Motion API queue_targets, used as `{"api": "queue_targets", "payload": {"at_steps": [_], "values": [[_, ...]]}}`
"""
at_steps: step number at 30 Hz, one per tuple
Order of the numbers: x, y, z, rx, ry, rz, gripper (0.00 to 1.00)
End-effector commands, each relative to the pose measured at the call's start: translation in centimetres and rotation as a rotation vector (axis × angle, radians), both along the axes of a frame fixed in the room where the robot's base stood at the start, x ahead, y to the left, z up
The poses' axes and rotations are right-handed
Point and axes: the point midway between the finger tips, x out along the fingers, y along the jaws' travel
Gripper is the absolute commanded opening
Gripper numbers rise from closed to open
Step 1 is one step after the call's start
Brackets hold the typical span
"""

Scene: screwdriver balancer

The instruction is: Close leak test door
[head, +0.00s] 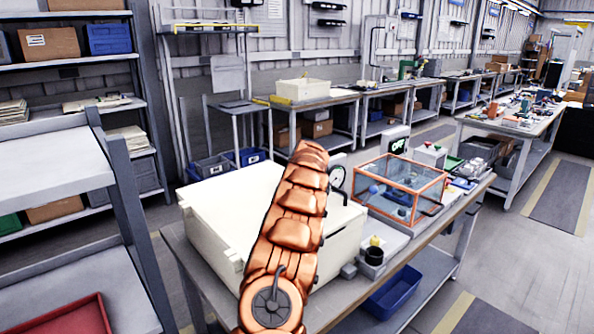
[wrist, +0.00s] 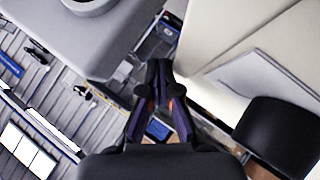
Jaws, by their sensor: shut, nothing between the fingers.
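A cream-white box (head: 232,208) stands on the workbench, partly hidden behind my copper-coloured arm. A round gauge (head: 337,176) is at its right. An orange-framed clear case (head: 402,190) stands to the right of it, with blue parts inside. I cannot tell for sure which of these carries the leak test door, or how far it is open. In the wrist view my gripper (wrist: 160,88) is shut and empty, its fingertips together between a grey surface (wrist: 105,40) and a cream surface (wrist: 215,30). No contact is clear. The head view does not show the fingers.
A grey rack (head: 125,200) stands close at the left. A black cylinder (wrist: 278,137) is at the wrist view's lower right.

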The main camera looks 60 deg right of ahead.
Motion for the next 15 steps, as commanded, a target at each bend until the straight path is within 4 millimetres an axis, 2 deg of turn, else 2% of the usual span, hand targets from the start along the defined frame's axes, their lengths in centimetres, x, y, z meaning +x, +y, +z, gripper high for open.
{"api": "queue_targets", "payload": {"at_steps": [1,4,15], "values": [[0.1,0.3,-1.0,0.017,0.01,0.006,0.0],[0.2,0.4,-0.5,0.017,0.012,0.008,0.0],[0.3,0.5,4.2,0.002,0.0,0.008,0.0]]}}
